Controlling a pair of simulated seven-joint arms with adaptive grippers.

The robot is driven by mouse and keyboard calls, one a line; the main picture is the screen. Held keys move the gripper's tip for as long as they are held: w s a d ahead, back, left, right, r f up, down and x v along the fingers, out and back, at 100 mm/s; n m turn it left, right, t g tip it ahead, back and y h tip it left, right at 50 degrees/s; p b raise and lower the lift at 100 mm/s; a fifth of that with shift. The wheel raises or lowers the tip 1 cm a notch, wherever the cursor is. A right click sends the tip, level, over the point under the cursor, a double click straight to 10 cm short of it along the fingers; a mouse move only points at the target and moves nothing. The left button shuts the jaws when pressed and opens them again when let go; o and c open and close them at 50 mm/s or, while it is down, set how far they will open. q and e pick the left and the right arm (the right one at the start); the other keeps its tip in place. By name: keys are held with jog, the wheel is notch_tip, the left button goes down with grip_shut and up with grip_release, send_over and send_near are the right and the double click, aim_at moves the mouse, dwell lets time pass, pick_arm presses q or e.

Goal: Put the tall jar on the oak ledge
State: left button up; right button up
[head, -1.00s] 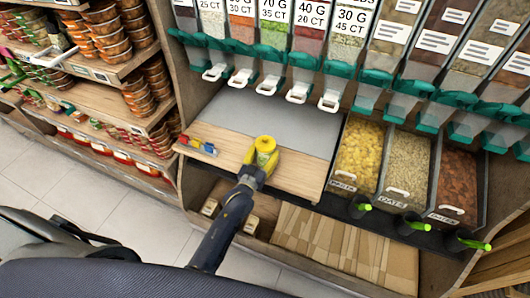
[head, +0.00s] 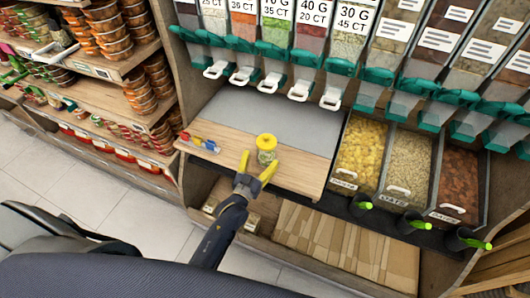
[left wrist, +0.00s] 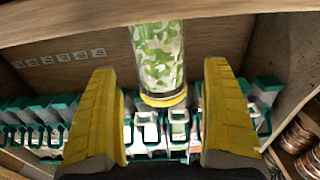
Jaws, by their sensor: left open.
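The tall jar (head: 266,156) has a yellow lid and a clear body with green and white contents. It stands upright on the light wooden ledge (head: 300,170), near its front edge. My left gripper (head: 258,167) is open just in front of the jar, its yellow fingers apart. In the left wrist view, the jar (left wrist: 158,55) appears upside down beyond the gap between the open fingers (left wrist: 160,85), with clear space on both sides. My right gripper is not in view.
Small coloured items (head: 200,143) lie at the ledge's left end. A grey panel (head: 255,115) is behind the jar. Dispensers with green spouts (head: 325,65) hang above. Open bins (head: 360,150) stand to the right, and jar-filled shelves (head: 120,60) to the left.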

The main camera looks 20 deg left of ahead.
pick_arm(q)
jog(key=s, duration=0.7)
jog(key=s+a+f+g, duration=0.1)
jog(key=s+f+g, duration=0.35)
jog(key=f, duration=0.75)
jog(key=s+f+m+g, duration=0.1)
jog(key=s+f+g, duration=0.1)
jog(key=s+f, duration=0.7)
jog(key=s+a+f+g, duration=0.1)
jog(key=s+f+g, duration=0.2)
jog(key=f, duration=1.1)
jog(key=s+a+f+g, duration=0.1)
jog(key=s+f+g, duration=0.1)
jog(key=s+f, duration=0.3)
jog(key=s+a+f+m+g+y, duration=0.1)
jog(key=s+f, duration=0.4)
jog(key=s, duration=0.9)
jog(key=s+a+f+g, duration=0.3)
jog(key=s+f+g, duration=0.1)
jog(key=s, duration=0.6)
jog(key=shift+a+f+m+y, duration=0.25)
jog(key=shift+f+m+y, duration=0.05)
jog(key=shift+f+y, duration=0.15)
